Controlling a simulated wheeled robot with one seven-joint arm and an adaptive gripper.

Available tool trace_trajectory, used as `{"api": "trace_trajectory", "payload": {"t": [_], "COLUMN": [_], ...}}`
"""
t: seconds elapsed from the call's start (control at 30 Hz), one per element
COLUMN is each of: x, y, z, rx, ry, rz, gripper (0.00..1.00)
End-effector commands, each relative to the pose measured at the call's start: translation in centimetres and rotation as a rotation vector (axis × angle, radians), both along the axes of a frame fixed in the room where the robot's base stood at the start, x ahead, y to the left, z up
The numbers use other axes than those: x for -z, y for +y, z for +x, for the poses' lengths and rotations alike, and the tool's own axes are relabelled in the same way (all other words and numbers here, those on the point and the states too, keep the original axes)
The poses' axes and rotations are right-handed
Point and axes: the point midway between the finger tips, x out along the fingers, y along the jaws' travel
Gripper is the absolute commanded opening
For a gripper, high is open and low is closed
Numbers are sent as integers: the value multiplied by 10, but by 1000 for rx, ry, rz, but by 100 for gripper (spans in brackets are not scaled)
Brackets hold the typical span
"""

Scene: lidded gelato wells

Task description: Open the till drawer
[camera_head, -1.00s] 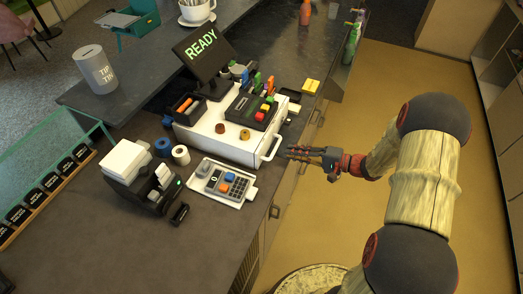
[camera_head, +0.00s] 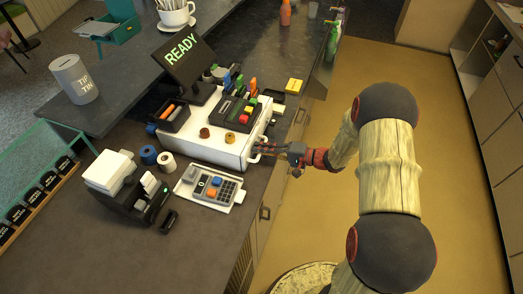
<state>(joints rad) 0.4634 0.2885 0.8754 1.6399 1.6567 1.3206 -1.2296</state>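The till is a white box (camera_head: 207,143) on the dark counter, with a black "READY" screen (camera_head: 184,58) behind it. Its drawer front faces my arm and carries a pale handle (camera_head: 255,157) at the right end. My gripper (camera_head: 259,148) is at that handle, with its fingers pointing left toward the drawer front. The fingers overlap the handle in this view, and I cannot tell whether they touch or close on it. The drawer looks shut.
A keypad on a white tray (camera_head: 208,187) and a black printer (camera_head: 131,190) stand in front of the till. Bottles (camera_head: 285,13) stand at the far counter end. The tan floor (camera_head: 300,225) beside the counter is clear apart from my arm.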

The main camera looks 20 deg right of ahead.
Motion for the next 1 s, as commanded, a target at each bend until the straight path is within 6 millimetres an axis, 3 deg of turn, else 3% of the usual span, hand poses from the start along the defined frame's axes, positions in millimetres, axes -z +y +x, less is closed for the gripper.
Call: {"api": "trace_trajectory", "payload": {"t": [0.13, 0.4, 1.0], "x": [0, 0, 0], "y": [0, 0, 0], "z": [0, 0, -1], "rx": [0, 0, 0], "ry": [0, 1, 2], "rz": [0, 1, 0], "gripper": [15, 0, 0]}}
